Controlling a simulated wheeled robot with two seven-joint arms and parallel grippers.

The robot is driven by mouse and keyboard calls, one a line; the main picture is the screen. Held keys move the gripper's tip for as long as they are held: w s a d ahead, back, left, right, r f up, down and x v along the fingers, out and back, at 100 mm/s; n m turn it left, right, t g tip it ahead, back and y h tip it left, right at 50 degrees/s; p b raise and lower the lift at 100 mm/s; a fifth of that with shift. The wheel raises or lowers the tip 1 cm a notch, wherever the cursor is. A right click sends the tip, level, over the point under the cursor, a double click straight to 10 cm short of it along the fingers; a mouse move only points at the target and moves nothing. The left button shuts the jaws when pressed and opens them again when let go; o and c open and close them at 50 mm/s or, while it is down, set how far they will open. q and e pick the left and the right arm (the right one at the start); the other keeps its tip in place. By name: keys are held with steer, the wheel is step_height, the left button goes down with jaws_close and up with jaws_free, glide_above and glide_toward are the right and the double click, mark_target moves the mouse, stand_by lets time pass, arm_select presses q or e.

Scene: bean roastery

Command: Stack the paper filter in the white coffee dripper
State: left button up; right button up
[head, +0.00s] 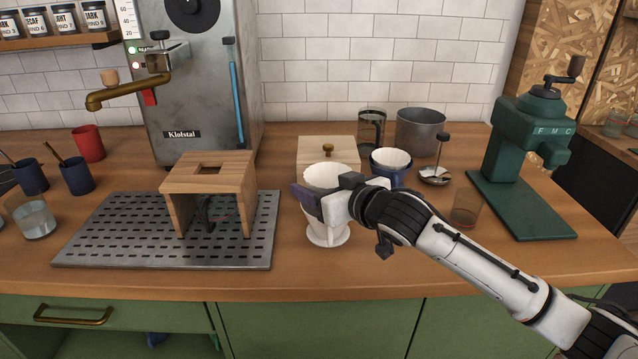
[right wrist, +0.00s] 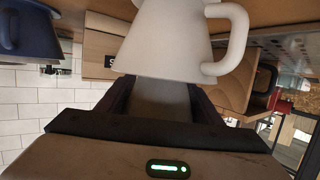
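The white coffee dripper (head: 326,232) stands upright on the counter, right of the slotted tray. Its handle shows in the right wrist view, where the dripper (right wrist: 165,40) appears upside down. The pale paper filter (head: 332,176) is at the dripper's mouth, its rim standing above it. My right gripper (head: 325,198) is at the dripper's rim height, its dark fingers on either side of the filter. In the right wrist view the filter (right wrist: 162,98) fills the gap between the fingers, so it looks gripped. How deep the filter sits is hidden. My left gripper is not in view.
A wooden stand (head: 210,175) stands on the slotted metal tray (head: 110,235) at left. A blue dripper (head: 389,174) with a white lining, a lidded wooden box (head: 313,152), a glass (head: 466,208) and a green grinder (head: 515,140) are nearby. The counter front is clear.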

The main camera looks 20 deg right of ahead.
steer(key=o, duration=0.4)
steer(key=shift+r, duration=0.15)
steer(key=shift+r, duration=0.35)
steer(key=shift+s+r, duration=0.25)
steer(key=v, duration=1.1)
steer(key=shift+s, duration=0.25)
steer(key=shift+d+r, duration=0.1)
